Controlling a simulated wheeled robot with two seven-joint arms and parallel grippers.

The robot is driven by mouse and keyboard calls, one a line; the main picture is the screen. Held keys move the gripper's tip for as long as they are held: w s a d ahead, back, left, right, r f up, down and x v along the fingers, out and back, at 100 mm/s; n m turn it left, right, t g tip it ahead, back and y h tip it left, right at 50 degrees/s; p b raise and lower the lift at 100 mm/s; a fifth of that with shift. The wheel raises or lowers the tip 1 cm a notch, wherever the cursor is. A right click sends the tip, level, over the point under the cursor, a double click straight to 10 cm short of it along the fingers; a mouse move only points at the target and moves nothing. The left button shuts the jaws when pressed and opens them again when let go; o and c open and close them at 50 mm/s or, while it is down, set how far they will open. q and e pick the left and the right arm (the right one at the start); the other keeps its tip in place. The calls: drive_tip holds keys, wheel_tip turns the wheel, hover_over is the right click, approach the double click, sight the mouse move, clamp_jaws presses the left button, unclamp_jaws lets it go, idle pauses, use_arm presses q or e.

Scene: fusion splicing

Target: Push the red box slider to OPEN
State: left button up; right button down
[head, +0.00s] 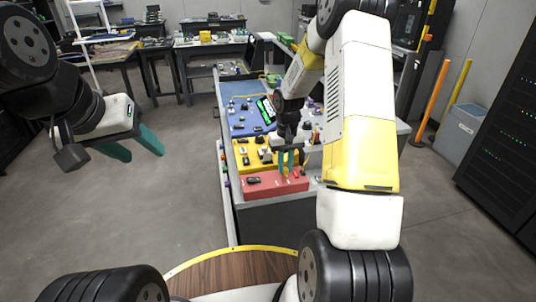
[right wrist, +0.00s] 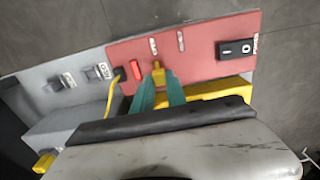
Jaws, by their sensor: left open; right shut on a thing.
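The red box (head: 262,187) sits at the near end of the bench in the head view; its red panel also fills the upper middle of the right wrist view (right wrist: 200,60). The slider (right wrist: 158,72) has a yellow knob on this panel, with two small pale labels above it, too small to read. My right gripper (head: 287,168) reaches down to the box. Its teal fingers (right wrist: 159,84) are shut on the yellow knob, partly hiding it. My left gripper (head: 138,146) is open and empty over the floor at left, far from the box.
A black rocker switch (right wrist: 235,49) and a red indicator (right wrist: 136,69) are on the panel. A yellow box (head: 247,156) and a blue box (head: 238,120) stand farther along the bench. A grey box with switches (right wrist: 75,82) adjoins the red one. The floor at left is clear.

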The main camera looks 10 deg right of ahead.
drive_tip(key=shift+d, duration=0.2)
drive_tip(key=c, duration=1.3)
unclamp_jaws()
drive_tip(key=shift+d, duration=0.1)
drive_tip(key=shift+r, duration=3.95)
drive_tip(key=s+a+r+t, duration=0.2)
drive_tip(key=s+r, duration=0.3)
drive_tip(key=r, duration=0.5)
drive_tip(key=s+a+r+t, duration=0.1)
drive_tip(key=s+r, duration=0.2)
drive_tip(key=s, duration=0.3)
drive_tip(key=s+a+r+t+y, duration=0.1)
drive_tip(key=s+a+r, duration=0.1)
drive_tip(key=s+r, duration=0.2)
drive_tip(key=s+a+r+t+y, duration=0.1)
drive_tip(key=s+r, duration=0.3)
drive_tip(key=s, duration=0.6)
drive_tip(key=shift+s+a+t, duration=0.15)
drive_tip(key=shift+a+t, duration=0.3)
drive_tip(key=shift+t, duration=0.15)
